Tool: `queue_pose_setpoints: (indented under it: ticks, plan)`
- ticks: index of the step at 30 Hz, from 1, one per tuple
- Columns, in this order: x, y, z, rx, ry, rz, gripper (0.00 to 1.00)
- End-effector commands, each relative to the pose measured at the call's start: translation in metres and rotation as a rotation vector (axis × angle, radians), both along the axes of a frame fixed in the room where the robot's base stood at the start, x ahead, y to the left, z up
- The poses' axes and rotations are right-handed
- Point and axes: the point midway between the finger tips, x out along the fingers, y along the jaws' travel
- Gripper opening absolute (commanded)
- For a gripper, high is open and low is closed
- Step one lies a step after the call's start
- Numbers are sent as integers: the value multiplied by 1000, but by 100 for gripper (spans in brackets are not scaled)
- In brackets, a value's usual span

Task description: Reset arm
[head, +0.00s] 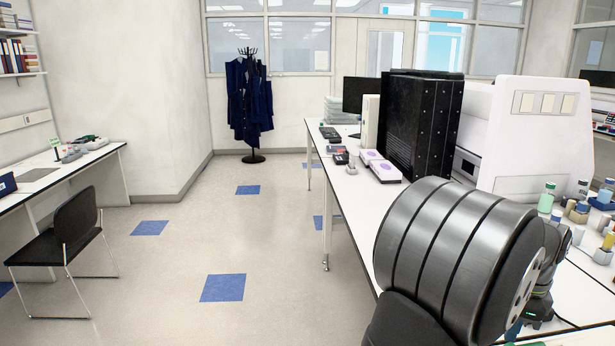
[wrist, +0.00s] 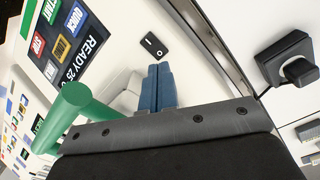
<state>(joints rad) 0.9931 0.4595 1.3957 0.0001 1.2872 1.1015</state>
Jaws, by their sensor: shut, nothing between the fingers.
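My gripper (wrist: 159,72) shows in the wrist view with its two blue fingers pressed together and nothing between them. The fingers point toward a white device panel (wrist: 130,35), near a black rocker switch (wrist: 154,45). I cannot tell whether they touch the panel. A display reading READY (wrist: 88,58) and coloured buttons, including START and STOP, lie on the panel to the left. In the head view, my large grey arm link fills the lower right, and I cannot make out the gripper there.
A green rod-like part (wrist: 75,108) stands close left of the fingers. A black block with a knob (wrist: 290,62) is at right. In the head view, a black cabinet (head: 420,125), a white machine (head: 530,130) and small bottles (head: 547,198) crowd the bench.

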Motion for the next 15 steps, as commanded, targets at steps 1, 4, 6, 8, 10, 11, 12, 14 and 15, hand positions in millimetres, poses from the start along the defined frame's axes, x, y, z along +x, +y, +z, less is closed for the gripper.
queue_pose_setpoints:
  ticks: [1, 4, 6, 8, 10, 11, 12, 14, 15]
  plan:
    - [0, -1, 12, -4, -2, 0, 0]
    - [1, -1, 31, -4, -3, 0, 0]
    - [0, 0, 34, 1, 1, 0, 0]
    - [0, 1, 18, 4, 2, 0, 0]
    - [0, 1, 4, 3, 2, 0, 0]
    - [0, 1, -2, 4, 2, 0, 0]
    - [0, 1, -10, 4, 2, 0, 0]
    - [0, 0, -22, 2, 2, 0, 0]
    - [-1, 1, -30, 4, 2, 0, 0]
